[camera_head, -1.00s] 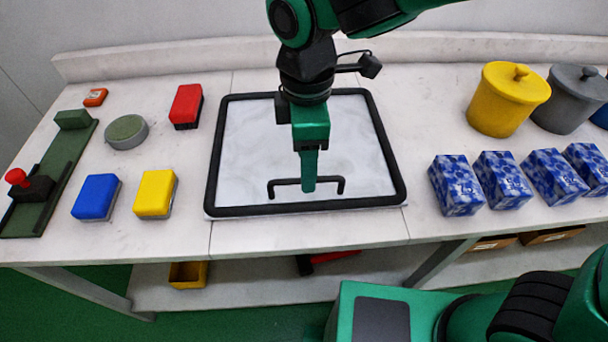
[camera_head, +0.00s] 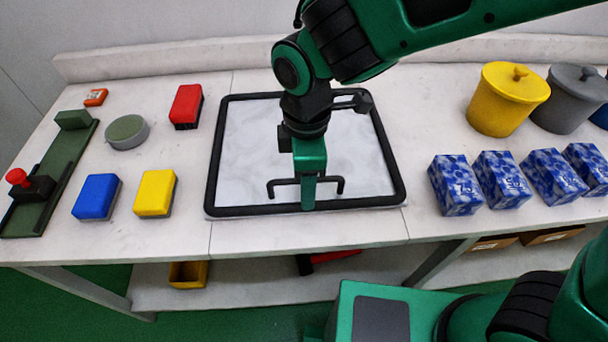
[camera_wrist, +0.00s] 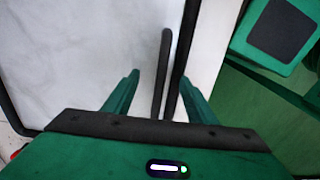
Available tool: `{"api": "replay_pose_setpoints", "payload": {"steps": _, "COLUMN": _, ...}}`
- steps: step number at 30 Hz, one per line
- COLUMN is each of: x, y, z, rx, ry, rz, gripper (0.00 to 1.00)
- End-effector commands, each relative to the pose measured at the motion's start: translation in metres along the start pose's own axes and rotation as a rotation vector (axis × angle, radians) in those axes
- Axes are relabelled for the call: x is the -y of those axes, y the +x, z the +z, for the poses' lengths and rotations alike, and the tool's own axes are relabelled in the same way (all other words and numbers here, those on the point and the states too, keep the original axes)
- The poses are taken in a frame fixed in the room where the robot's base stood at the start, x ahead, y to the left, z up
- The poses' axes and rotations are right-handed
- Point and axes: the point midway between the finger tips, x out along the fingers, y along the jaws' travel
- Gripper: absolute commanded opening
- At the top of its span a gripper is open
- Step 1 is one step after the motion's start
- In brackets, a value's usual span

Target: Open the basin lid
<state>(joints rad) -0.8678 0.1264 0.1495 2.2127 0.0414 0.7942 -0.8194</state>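The basin lid (camera_head: 245,150) is a pale marbled panel with a thick black frame, lying flat in the middle of the worktop. Its black bar handle (camera_head: 281,182) stands near the front edge of the lid. My gripper (camera_head: 309,206) points down at the middle of this handle and partly hides it. In the wrist view, my gripper (camera_wrist: 161,77) has its two green fingers apart. The handle (camera_wrist: 163,70) shows between them, with gaps on both sides. The lid frame (camera_wrist: 181,45) runs alongside it. Whatever is under the lid is hidden.
Blue-patterned boxes (camera_head: 456,184) and lidded pots, one yellow (camera_head: 508,100), stand on the right. Blue (camera_head: 96,196), yellow (camera_head: 156,193) and red (camera_head: 186,106) blocks, a round grey-green tin (camera_head: 127,132) and a green fixture (camera_head: 62,170) are on the left. Bare worktop borders the lid.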

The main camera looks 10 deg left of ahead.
Motion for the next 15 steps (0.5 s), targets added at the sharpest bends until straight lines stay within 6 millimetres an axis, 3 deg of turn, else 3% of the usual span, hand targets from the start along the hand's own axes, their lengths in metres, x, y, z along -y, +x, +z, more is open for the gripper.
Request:
{"api": "replay_pose_setpoints", "payload": {"steps": 3, "x": 0.0012, "y": 0.0054, "z": 0.0017, "rx": 0.005, "ry": 0.000, "rz": -0.005, "gripper": 0.33}}
{"api": "replay_pose_setpoints", "payload": {"steps": 15, "x": -0.0011, "y": 0.0041, "z": 0.0026, "rx": 0.007, "ry": 0.004, "rz": -0.003, "gripper": 0.36}}
